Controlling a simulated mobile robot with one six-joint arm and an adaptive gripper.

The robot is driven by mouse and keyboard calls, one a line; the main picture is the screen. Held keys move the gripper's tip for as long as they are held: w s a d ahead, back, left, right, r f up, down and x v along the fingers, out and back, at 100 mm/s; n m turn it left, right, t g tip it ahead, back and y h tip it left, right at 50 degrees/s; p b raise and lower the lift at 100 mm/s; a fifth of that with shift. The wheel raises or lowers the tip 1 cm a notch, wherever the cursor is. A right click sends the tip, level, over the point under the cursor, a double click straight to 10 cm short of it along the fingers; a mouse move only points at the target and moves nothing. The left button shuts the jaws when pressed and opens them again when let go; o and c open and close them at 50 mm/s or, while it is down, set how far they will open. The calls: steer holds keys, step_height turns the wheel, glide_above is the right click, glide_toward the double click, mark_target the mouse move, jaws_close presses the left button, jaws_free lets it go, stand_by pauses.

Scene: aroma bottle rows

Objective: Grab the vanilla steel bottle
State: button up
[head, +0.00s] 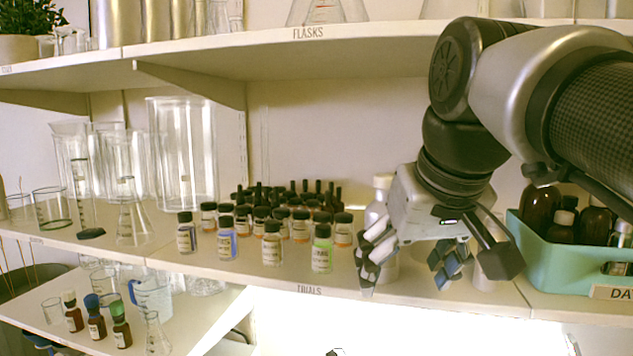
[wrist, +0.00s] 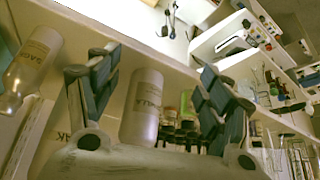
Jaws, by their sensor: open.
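The vanilla bottle, pale steel with a label ending in "ILLA", stands between my two fingers in the wrist view (wrist: 143,105). In the head view its pale top and side (head: 375,212) show behind my gripper, which hides much of the rest. My gripper (head: 410,264) is open at the shelf's front edge, one finger to each side of the bottle. In the wrist view my gripper (wrist: 155,68) shows clear gaps between both fingers and the bottle, and nothing is held.
A similar pale bottle (wrist: 36,60), its label seeming to read "SAGE", stands beside the left finger in the wrist view. Several small dark-capped vials (head: 271,245) stand left of my gripper. A teal bin (head: 540,262) of brown bottles is at right. An upper shelf (head: 330,57) overhangs.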

steer(key=p, duration=0.9)
glide_toward(384, 176)
steer(key=shift+t, duration=0.3)
steer(key=b+x, duration=0.1)
steer(key=x, duration=1)
steer(key=shift+f, duration=0.45)
steer(key=shift+d+x, duration=0.15)
steer(key=shift+x, duration=1.2)
steer(key=shift+d+x, duration=0.15)
steer(key=shift+x, duration=1.15)
steer(key=shift+s+f, duration=0.15)
steer(key=shift+s, duration=0.1)
steer(key=shift+s, duration=0.1)
steer(key=shift+c, duration=0.5)
steer(key=c, duration=1.3)
